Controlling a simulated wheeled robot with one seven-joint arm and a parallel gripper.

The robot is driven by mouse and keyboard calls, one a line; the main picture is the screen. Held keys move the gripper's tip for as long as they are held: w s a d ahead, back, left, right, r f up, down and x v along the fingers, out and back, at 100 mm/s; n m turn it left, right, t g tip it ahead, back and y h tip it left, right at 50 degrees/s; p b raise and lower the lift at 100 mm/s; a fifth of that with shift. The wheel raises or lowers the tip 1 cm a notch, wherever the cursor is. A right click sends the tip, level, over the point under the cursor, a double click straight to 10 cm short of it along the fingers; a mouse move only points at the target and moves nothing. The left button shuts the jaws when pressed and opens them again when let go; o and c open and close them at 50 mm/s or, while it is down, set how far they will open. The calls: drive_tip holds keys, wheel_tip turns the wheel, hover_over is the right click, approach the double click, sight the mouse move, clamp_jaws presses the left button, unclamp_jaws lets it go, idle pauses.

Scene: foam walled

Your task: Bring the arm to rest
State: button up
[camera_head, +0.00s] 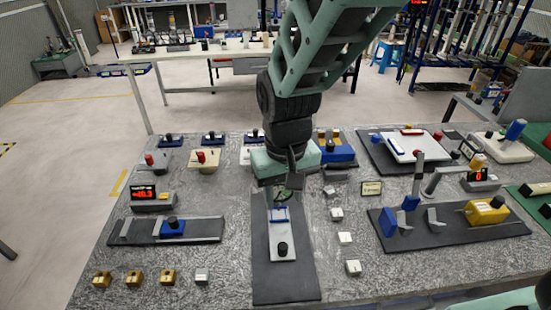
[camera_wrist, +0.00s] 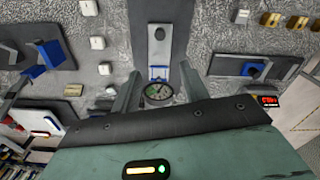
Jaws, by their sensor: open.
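My arm reaches down from the top of the head view over the grey speckled table (camera_head: 225,275). My gripper (camera_head: 284,193) hangs above the far part of a dark mat. In the wrist view my gripper (camera_wrist: 158,84) is open, with its two fingers apart. A round dial gauge (camera_wrist: 158,93) shows between the fingers, with visible gaps at its sides. A white block with a black knob (camera_head: 283,250) lies on the mat, nearer than the gripper. I cannot tell how high the fingertips are above the gauge.
A slide with a blue block (camera_head: 172,228) and a red display (camera_head: 145,194) stand left. A grey mat with a yellow block (camera_head: 487,210) and blue plates lies right. Several small white blocks (camera_head: 345,238) line the central mat's right side. Brass blocks (camera_head: 134,278) sit at the front left.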

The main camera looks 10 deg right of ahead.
drive_tip(key=shift+s+r, duration=0.1)
idle(0.4)
drive_tip(key=s+d+r+n, duration=0.2)
drive_tip(key=s+d, duration=0.2)
drive_tip(key=s, duration=0.4)
drive_tip(key=s+d+r+n+b, duration=0.1)
drive_tip(key=s+d+r+n, duration=0.2)
drive_tip(key=s, duration=0.5)
drive_tip(key=shift+d+y, duration=0.3)
drive_tip(key=shift+d, duration=0.2)
drive_tip(key=shift+w+r, duration=0.1)
idle(0.8)
